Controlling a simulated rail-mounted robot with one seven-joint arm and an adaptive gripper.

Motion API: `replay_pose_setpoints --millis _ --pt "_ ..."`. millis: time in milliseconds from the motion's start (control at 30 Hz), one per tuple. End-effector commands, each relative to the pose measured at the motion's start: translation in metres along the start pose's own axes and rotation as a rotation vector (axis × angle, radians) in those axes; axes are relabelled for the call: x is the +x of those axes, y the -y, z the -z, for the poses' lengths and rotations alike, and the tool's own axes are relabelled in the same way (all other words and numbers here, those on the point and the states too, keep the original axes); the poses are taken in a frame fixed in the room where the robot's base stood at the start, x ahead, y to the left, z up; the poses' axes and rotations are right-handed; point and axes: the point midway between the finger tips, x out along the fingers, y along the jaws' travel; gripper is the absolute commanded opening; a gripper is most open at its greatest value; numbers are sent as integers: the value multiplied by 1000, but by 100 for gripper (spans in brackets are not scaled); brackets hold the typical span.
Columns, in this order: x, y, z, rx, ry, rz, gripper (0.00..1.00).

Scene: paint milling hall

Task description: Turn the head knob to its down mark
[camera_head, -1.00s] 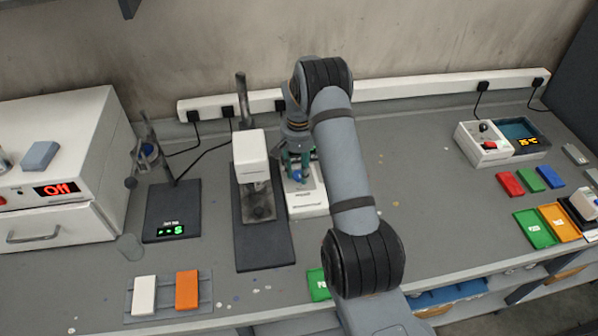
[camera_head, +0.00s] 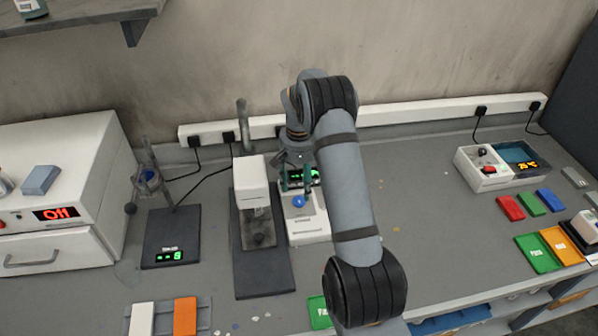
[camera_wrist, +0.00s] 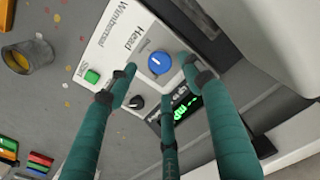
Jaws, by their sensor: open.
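The blue head knob (camera_wrist: 159,63) is on a white control box (camera_wrist: 112,42), beside the printed word "Head". It has a small pale mark on its face; I cannot tell for sure which mark it points at. My gripper (camera_wrist: 158,82) is open, its teal fingers spread around the knob's area with the knob in plain sight between the tips. I see no finger closed on it.
The box also has a green start button (camera_wrist: 92,76), a small black knob (camera_wrist: 137,102) and a green-lit display (camera_wrist: 185,112). A white-headed stand (camera_head: 251,174) is close on the left. Bench right of my arm is mostly clear up to coloured blocks (camera_head: 530,204).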

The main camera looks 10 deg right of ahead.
Motion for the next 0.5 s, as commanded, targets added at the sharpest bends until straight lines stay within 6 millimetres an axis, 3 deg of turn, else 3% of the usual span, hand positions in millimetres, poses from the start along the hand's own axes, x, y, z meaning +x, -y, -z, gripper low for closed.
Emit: replay_pose_setpoints --millis 200,500 --pt "-44 0 1 0 -3 1 51" --pt "-67 0 0 0 1 0 51"
